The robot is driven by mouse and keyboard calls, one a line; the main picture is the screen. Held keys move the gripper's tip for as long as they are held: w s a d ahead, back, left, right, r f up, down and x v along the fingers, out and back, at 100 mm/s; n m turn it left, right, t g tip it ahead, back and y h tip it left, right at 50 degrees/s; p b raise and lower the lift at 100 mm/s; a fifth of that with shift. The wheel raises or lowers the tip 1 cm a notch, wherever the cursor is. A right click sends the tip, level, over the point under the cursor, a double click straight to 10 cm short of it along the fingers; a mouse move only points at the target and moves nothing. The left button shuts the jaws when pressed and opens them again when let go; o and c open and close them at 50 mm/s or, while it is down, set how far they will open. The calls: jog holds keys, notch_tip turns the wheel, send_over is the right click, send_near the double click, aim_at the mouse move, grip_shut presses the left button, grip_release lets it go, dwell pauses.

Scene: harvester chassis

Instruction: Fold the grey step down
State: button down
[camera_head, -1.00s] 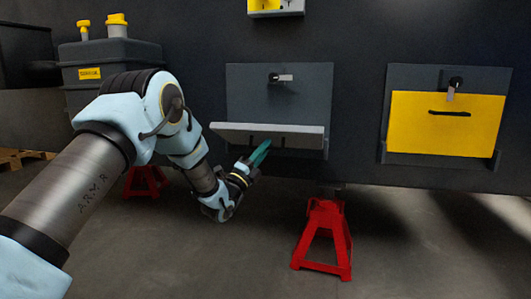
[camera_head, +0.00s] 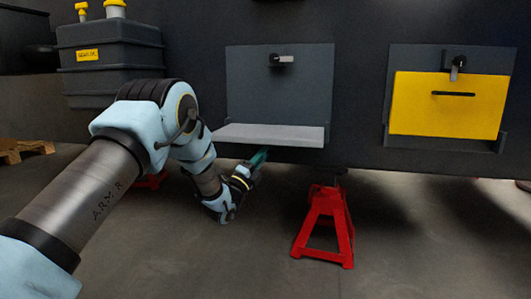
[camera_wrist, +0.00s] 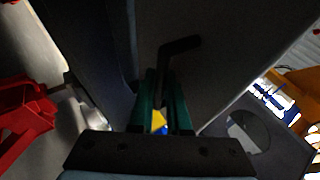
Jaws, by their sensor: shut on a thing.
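The grey step (camera_head: 270,134) juts out from the dark panel (camera_head: 280,85) in the head view, about level, with its top face showing. My gripper (camera_head: 262,155) is at its front edge, with the green fingertips just under it; the step hides their tips in part. In the wrist view a black bent handle (camera_wrist: 182,45) stands on the grey plate face (camera_wrist: 220,65). My green fingers (camera_wrist: 161,90) are close on either side of the handle's lower end and are shut on it. A dark latch (camera_head: 281,59) sits above the step on the panel.
A yellow flap (camera_head: 447,112) with a latch (camera_head: 457,66) stands upright to the right. A red stand (camera_head: 326,225) is on the floor right of my gripper. A grey tank (camera_head: 112,60) is at the left.

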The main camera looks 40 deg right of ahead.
jog(key=shift+w+f, duration=0.1)
jog(key=shift+f, duration=0.1)
jog(key=c, duration=1.2)
grip_release()
jog(key=shift+o, duration=0.2)
jog(key=p+v, duration=0.3)
jog(key=v, duration=0.7)
jog(key=shift+a+f+p, duration=0.15)
jog(key=shift+a+p, duration=0.15)
jog(key=shift+p, duration=0.1)
